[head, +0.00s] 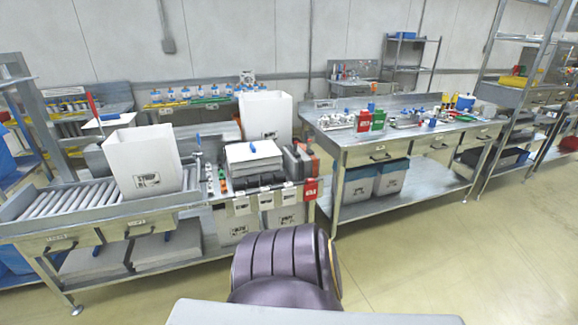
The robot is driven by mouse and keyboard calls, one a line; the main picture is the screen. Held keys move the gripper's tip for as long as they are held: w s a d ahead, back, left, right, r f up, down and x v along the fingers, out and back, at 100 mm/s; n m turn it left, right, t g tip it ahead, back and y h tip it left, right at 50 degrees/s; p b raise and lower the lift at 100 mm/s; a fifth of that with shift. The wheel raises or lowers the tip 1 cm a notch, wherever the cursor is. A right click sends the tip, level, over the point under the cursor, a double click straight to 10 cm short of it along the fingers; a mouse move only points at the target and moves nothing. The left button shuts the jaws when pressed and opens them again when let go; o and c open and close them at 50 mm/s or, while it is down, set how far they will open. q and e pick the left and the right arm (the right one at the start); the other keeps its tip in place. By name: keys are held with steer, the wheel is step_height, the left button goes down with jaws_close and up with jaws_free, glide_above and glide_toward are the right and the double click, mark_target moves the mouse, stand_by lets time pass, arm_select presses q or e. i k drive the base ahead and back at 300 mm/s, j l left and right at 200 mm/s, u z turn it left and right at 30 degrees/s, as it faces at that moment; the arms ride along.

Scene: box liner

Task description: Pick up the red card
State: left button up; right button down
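A red card (310,189) with small white print hangs upright at the front right corner of the left bench, beside several pale tags. A second red upright piece (363,120) stands on the right-hand table next to a green one (378,120); I cannot tell if it is a card or a box. Neither of my grippers is in view. A dark ribbed part of my own body shows at the bottom middle, apart from the red card in the picture.
The left bench carries a roller conveyor (80,200) with a white open box (143,162) on it. Another white box (267,115) and a stack of white sheets (252,152) stand farther right. The floor (430,260) at the right front is clear.

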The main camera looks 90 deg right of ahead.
mark_target(309, 193)
steer(key=z, duration=3.05)
